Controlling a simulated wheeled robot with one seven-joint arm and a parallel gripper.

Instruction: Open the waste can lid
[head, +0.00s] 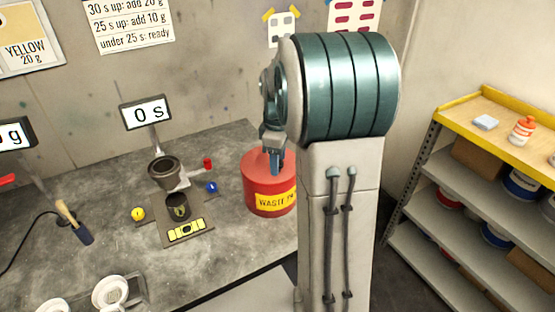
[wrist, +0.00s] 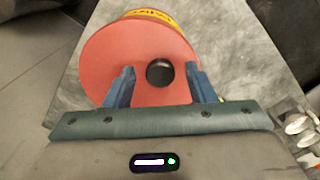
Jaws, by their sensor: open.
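The red waste can (head: 270,205) with a yellow label stands on the grey bench, partly hidden behind my arm in the head view. Its flat red lid (wrist: 105,52) covers the top in the wrist view, where the yellow label (wrist: 152,15) shows at the far side. A round dark knob (wrist: 159,73) is in the middle of the lid. My gripper (wrist: 160,74) is open, with its blue fingers on either side of the knob in that view. It also shows over the can in the head view (head: 275,168). I cannot tell whether the fingers touch the knob.
Left of the can stand a dark viscosity cup (head: 163,170) on a stand, a small dark pot (head: 178,207) and a timer display (head: 146,112) reading 0 s. A brush (head: 75,222) lies further left. Yellow-edged shelves (head: 450,122) stand at the right.

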